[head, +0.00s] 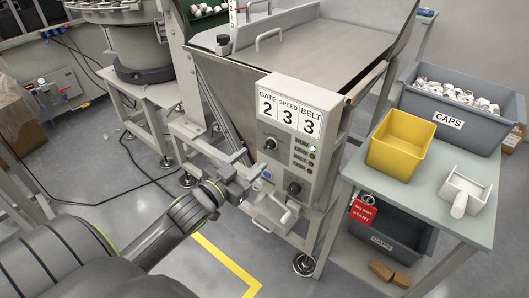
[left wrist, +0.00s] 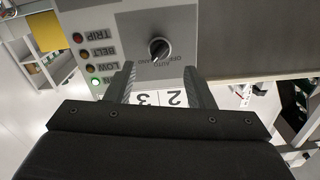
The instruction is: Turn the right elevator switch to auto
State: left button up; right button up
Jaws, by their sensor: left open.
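A grey control panel (head: 283,160) on the hopper stand bears a black selector switch (head: 268,143) below the number signs. A second black knob (head: 294,188) sits lower, right of a blue button (head: 267,174). My left gripper (head: 249,166) is open and empty in front of the panel's left side. In the left wrist view the panel appears upside down. The upper selector switch (left wrist: 160,48) lies beyond the gap between the open fingers (left wrist: 158,72), apart from them. Small AUTO, OFF and HAND lettering surrounds it; its setting is hard to read. My right gripper is out of view.
A green lamp (head: 312,149) is lit on the panel. A white handle (head: 290,214) juts out below it. The bench (head: 440,205) at right holds a yellow bin (head: 400,145), a grey CAPS bin (head: 415,112) and a white scoop (head: 466,190).

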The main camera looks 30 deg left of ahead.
aim_at(267, 147)
pick_arm(q)
jog(key=w, duration=0.6)
jog(key=shift+w+d+b, duration=0.2)
jog(key=shift+d+b, duration=0.05)
jog(key=shift+b, duration=0.15)
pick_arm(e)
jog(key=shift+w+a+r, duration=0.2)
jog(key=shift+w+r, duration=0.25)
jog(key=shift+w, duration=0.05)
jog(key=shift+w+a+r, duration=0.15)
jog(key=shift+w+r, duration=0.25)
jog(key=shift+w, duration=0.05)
pick_arm(q)
jog(key=c, duration=1)
